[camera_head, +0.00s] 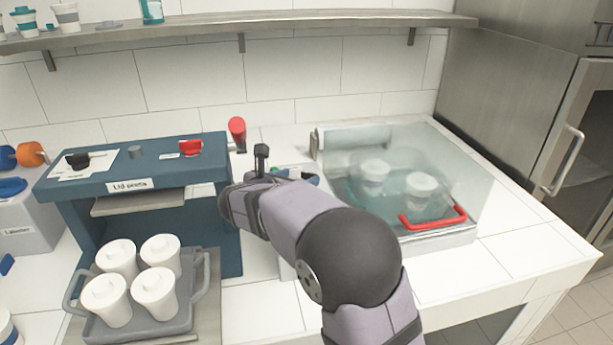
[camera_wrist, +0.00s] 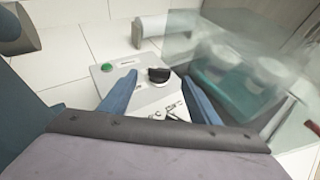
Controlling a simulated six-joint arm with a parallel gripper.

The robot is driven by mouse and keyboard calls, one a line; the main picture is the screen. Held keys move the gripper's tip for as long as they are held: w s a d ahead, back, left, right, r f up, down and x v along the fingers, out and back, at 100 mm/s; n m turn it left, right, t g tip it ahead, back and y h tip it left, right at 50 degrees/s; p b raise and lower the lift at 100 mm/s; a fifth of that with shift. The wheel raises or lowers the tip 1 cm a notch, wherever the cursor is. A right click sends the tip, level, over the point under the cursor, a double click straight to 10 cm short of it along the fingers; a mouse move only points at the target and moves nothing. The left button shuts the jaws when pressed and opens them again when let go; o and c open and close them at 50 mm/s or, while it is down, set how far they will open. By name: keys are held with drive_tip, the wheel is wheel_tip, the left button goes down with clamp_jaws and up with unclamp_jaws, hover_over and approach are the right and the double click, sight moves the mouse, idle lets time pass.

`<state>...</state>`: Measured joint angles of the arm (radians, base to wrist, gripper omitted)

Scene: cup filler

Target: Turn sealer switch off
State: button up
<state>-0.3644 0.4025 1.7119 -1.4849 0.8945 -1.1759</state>
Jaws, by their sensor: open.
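A grey-white control box with a black rotary switch (camera_wrist: 158,75) and a green button (camera_wrist: 107,67) shows in the wrist view. My gripper (camera_wrist: 158,80) is open, its two blue fingers on either side of the switch in the picture; I cannot tell whether they touch it. The knob's exact setting is unclear. In the head view my arm hides most of this box. Beside it stands a clear-covered sealer (camera_head: 465,180) with a red handle (camera_head: 433,218), its cover down. Two white lidded cups (camera_head: 421,186) are inside it.
A blue lid press (camera_head: 120,170) with black and red knobs stands left of my arm. In front of it a grey tray (camera_head: 200,290) holds several white lidded cups. A red-topped lever (camera_head: 237,130) rises behind my gripper. Counter is bare at front right.

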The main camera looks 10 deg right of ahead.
sight(308, 174)
drive_tip(key=shift+p+x, duration=0.4)
drive_tip(key=shift+x, duration=2.65)
